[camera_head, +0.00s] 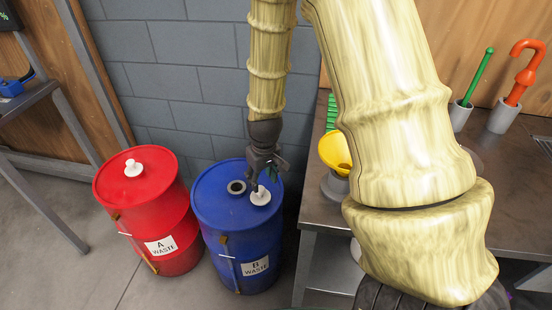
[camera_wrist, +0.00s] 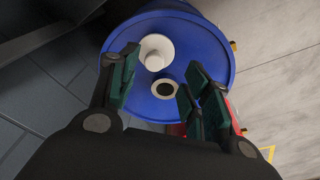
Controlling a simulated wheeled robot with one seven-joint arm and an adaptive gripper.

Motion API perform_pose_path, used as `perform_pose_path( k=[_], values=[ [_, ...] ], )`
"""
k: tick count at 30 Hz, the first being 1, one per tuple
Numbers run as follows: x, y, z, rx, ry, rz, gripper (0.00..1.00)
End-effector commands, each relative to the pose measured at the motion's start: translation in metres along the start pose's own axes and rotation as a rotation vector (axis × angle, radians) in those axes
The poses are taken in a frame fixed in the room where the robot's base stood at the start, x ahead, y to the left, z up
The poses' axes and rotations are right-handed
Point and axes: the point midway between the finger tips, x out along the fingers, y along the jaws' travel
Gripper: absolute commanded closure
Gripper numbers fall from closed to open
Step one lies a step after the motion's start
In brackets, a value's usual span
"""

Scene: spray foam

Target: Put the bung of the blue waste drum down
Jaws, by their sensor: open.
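The blue waste drum (camera_head: 236,222) stands on the floor, labelled B WASTE. Its open hole (camera_head: 237,187) shows as a pale ring with a dark middle on the lid; it also shows in the wrist view (camera_wrist: 166,88). The white bung (camera_head: 261,198) rests on the lid beside the hole, apart from it. In the wrist view the bung (camera_wrist: 156,52) lies beyond the fingertips. My gripper (camera_head: 263,181) is just above the lid near the bung. Its green-padded fingers (camera_wrist: 160,80) are spread, with nothing held between them.
A red drum (camera_head: 149,215) labelled A WASTE, with a white bung (camera_head: 133,168) on its lid, stands left of the blue drum. A metal bench (camera_head: 320,215) with a yellow funnel (camera_head: 335,152) is close on the right. A grey wall (camera_head: 165,85) is behind.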

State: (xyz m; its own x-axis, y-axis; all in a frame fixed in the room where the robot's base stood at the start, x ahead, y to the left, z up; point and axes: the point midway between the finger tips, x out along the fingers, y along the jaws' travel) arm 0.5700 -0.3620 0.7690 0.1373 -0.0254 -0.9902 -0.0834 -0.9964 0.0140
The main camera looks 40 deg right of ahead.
Motion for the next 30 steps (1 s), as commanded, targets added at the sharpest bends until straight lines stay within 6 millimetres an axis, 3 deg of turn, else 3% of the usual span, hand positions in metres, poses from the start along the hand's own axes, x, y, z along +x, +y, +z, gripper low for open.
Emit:
perform_pose_path(
  k=[6,12,23,30],
  values=[
    [0.064,-0.02,0.049,-0.019,-0.037,0.03,0.52],
    [0.11,-0.039,0.095,-0.032,-0.058,0.042,0.52],
    [0.169,-0.072,0.185,-0.048,-0.094,0.032,0.52],
    [0.198,-0.098,0.257,-0.05,-0.123,0.003,0.52]
  ],
)
